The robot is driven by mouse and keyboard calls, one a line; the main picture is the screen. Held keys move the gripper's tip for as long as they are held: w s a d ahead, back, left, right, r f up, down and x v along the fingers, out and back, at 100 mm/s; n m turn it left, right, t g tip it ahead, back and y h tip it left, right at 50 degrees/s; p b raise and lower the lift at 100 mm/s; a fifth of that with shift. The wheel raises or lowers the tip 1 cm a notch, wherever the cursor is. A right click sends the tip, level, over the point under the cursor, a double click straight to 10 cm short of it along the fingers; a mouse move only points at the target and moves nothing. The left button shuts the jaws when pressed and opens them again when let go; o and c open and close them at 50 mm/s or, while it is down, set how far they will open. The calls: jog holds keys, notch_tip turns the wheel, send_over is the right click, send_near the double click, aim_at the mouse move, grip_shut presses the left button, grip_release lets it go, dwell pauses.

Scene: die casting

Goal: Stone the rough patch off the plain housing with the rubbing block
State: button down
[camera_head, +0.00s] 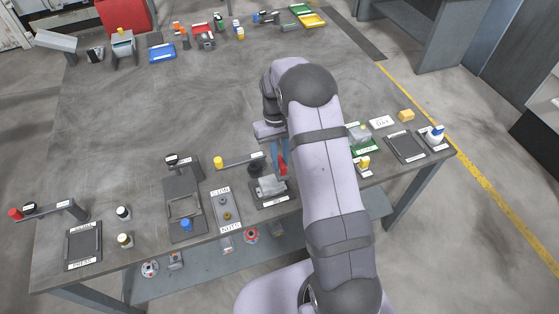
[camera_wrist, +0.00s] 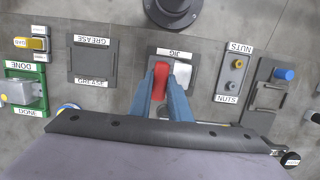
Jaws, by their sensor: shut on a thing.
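My gripper (camera_wrist: 161,92) has two blue fingers shut on a red block (camera_wrist: 160,76), which looks like the rubbing block. It also shows in the head view (camera_head: 283,165), below the fingers. The pale grey housing (camera_wrist: 182,73) sits on the dark jig plate (camera_head: 284,199), which is labelled JIG. In the wrist view the red block is right beside the housing and overlaps the jig. Whether it touches the housing I cannot tell. The rough patch cannot be made out. My arm hides part of the table right of the jig in the head view.
The nuts tray (camera_head: 236,208) and a dark frame fixture with a blue knob (camera_head: 186,225) stand left of the jig. A grease tray (camera_wrist: 92,60) and a green DONE tray (camera_wrist: 41,76) holding a part lie on its other side. The table's middle (camera_head: 150,110) is clear.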

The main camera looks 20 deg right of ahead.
jog(key=shift+r+p, duration=1.2)
jog(key=shift+r, duration=0.75)
jog(key=shift+d+f, duration=0.1)
jog(key=shift+f, duration=0.05)
